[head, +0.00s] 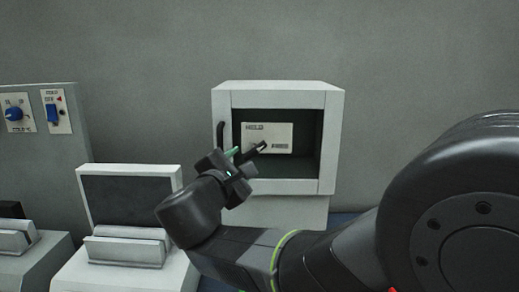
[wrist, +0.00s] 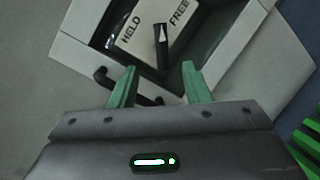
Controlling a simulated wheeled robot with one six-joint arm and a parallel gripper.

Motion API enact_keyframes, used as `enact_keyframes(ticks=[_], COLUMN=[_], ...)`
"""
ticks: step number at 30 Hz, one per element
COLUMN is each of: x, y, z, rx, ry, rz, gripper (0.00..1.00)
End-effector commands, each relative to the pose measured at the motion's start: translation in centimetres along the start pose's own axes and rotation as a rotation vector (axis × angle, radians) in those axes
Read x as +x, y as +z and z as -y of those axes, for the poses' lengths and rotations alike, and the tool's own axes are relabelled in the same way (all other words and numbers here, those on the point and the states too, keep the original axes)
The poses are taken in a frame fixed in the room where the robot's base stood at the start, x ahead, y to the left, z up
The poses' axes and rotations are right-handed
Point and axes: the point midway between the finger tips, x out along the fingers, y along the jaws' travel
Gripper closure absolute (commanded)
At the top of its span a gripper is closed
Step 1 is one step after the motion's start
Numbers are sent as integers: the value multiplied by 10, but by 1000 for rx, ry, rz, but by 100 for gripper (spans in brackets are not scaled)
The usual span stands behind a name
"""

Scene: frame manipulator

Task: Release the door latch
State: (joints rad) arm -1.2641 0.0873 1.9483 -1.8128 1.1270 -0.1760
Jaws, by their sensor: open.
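A pale cabinet (head: 223,100) stands against the wall, with a dark recessed front and a black handle (head: 221,135) at its left side. Inside is a white plate (head: 283,131) marked HELD; the wrist view shows HELD and FREE on the plate (wrist: 138,27). A black latch lever with a white tip (wrist: 162,42) slants across the plate, its tip between the two words. My gripper (wrist: 159,76) is open, its green fingers either side of the lever's line and short of it. The head view shows my gripper (head: 240,161) at the cabinet's lower left front. The lever's base is hidden there.
The black handle (wrist: 108,78) lies close by the left finger in the wrist view. A grey panel with a blue knob (head: 14,114) and blue switch (head: 53,113) stands at left. A white stand with a dark panel (head: 130,199) is left of my arm.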

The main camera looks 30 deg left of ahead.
Motion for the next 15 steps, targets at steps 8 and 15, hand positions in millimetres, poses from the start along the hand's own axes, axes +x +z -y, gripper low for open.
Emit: enact_keyframes(ticks=[8,15], x=[44,76], y=[2,1], z=[0,0], rx=[-2,-2], ry=[-4,-3], rz=[2,1], gripper=[57,57])
